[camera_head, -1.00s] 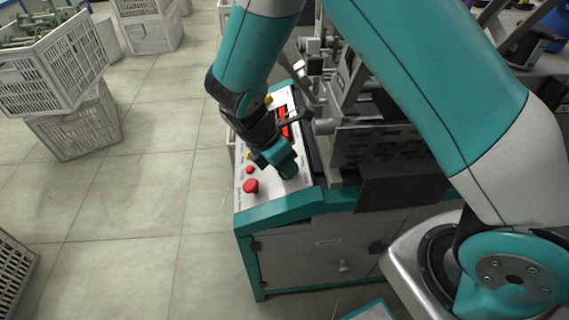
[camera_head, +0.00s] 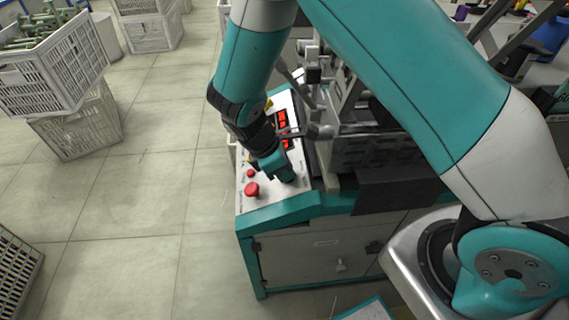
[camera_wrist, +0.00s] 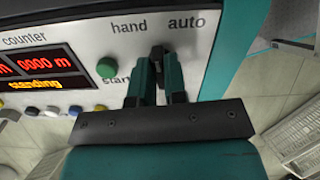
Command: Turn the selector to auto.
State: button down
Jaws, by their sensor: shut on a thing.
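The selector is a small dark knob (camera_wrist: 157,52) on the light control panel (camera_wrist: 88,27), seen in the wrist view. The words "hand" (camera_wrist: 128,27) and "auto" (camera_wrist: 187,22) are printed just above it, to its left and right. My gripper (camera_wrist: 159,72) is shut on the knob, with one teal finger on each side. The fingers cover most of the knob, so I cannot tell exactly where it points. In the head view my gripper (camera_head: 285,173) is down at the near part of the panel and hides the selector.
A green start button (camera_wrist: 107,68) sits left of the fingers, near a lit counter display (camera_wrist: 40,70). A red mushroom button (camera_head: 252,190) stands at the panel's near left. The winding machine (camera_head: 385,150) rises to the right. White crates (camera_head: 75,120) stand far left; the floor between is clear.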

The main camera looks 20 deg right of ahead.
jog(key=m+p, duration=0.1)
jog(key=m, duration=0.2)
jog(key=shift+s+r+m, duration=0.1)
jog(key=shift+r+m, duration=0.05)
jog(key=shift+m, duration=0.25)
jog(key=shift+m+p, duration=0.65)
jog(key=shift+m, duration=1.15)
jog(key=c, duration=1.2)
grip_release()
jog(key=shift+o, duration=0.2)
jog(key=p+v, duration=0.1)
jog(key=v, duration=1.6)
jog(key=shift+r, duration=0.2)
